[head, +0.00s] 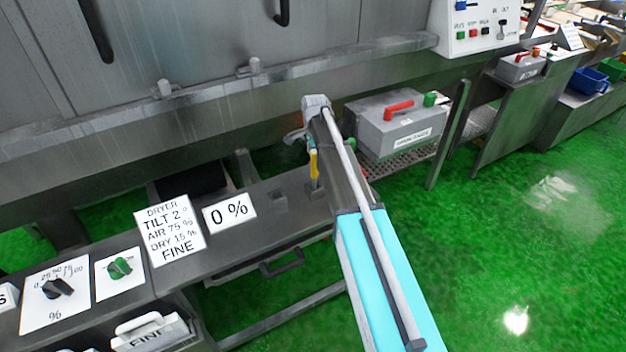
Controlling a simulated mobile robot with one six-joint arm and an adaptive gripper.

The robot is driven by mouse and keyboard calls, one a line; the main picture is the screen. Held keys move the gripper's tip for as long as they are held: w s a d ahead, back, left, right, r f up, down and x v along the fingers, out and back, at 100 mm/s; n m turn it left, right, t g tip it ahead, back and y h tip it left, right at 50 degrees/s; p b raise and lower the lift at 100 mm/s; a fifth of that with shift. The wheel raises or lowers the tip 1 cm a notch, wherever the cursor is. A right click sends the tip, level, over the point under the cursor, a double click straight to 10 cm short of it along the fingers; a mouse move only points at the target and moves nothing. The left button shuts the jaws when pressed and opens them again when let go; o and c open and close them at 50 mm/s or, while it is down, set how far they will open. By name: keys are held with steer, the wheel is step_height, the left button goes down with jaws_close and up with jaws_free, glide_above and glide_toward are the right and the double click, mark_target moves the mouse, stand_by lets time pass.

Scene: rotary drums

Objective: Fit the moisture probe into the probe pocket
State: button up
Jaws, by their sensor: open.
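A slim yellow upright piece (314,164), which looks like the moisture probe, stands at the right end of the steel bench; its lower end is dark and small. A small grey block (280,198) on the bench just left of it may be the probe pocket; its opening is too small to make out. My gripper (307,146) is at the end of my arm, close above the yellow piece and partly hidden by the wrist. It is open. I cannot tell whether its fingers are around the yellow piece or beside it.
The steel bench (238,262) carries a "0 %" card (229,212), a dryer settings card (170,229) and knobs. The large drum housing (180,50) overhangs behind. A grey box with a red handle (400,128) sits at right. Green floor is clear at right.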

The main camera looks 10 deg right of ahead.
steer(key=shift+f+b, duration=0.7)
steer(key=shift+f, duration=0.3)
jaws_close()
